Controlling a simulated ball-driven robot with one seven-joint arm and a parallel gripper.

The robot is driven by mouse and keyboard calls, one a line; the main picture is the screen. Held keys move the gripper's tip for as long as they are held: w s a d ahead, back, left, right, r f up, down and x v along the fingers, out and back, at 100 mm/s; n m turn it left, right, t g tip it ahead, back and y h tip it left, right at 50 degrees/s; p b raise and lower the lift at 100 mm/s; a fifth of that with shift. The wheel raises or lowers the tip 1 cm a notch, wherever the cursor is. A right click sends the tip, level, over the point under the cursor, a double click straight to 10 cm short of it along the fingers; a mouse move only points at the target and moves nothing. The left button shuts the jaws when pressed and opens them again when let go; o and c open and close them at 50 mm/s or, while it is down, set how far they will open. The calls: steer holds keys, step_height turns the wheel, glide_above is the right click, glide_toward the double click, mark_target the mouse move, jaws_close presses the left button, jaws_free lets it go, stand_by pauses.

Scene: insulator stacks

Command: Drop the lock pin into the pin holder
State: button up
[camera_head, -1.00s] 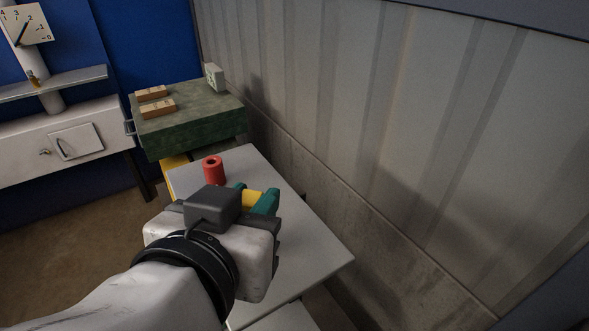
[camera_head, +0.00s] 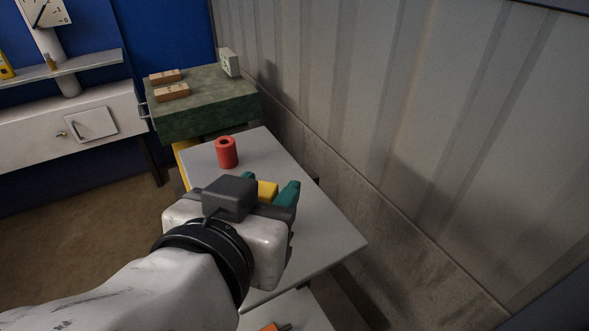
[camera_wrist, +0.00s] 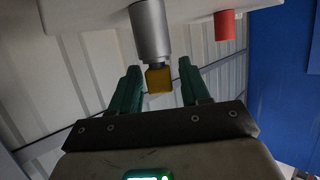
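My gripper (camera_head: 267,183) is low over the grey table, its teal fingers apart. A yellow block-shaped end, which looks like the lock pin's head (camera_head: 267,191), sits between them. In the wrist view the yellow end (camera_wrist: 159,79) joins a thick silver cylinder (camera_wrist: 151,30) and lies between the fingertips of my gripper (camera_wrist: 158,72), with a gap on each side. A red cylinder with a dark hole on top, apparently the pin holder (camera_head: 227,154), stands upright farther back, apart from my gripper.
The grey table (camera_head: 322,240) has bare room to the right of my gripper. A ribbed wall (camera_head: 400,110) runs along its right side. A green cabinet (camera_head: 205,107) with small boxes stands behind. An orange item (camera_head: 270,327) shows at the bottom edge.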

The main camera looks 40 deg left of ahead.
steer(key=shift+o, duration=0.9)
steer(key=shift+s, duration=0.1)
steer(key=b+v, duration=0.1)
steer(key=v, duration=0.9)
steer(key=shift+s, duration=0.3)
steer(key=shift+d, duration=0.15)
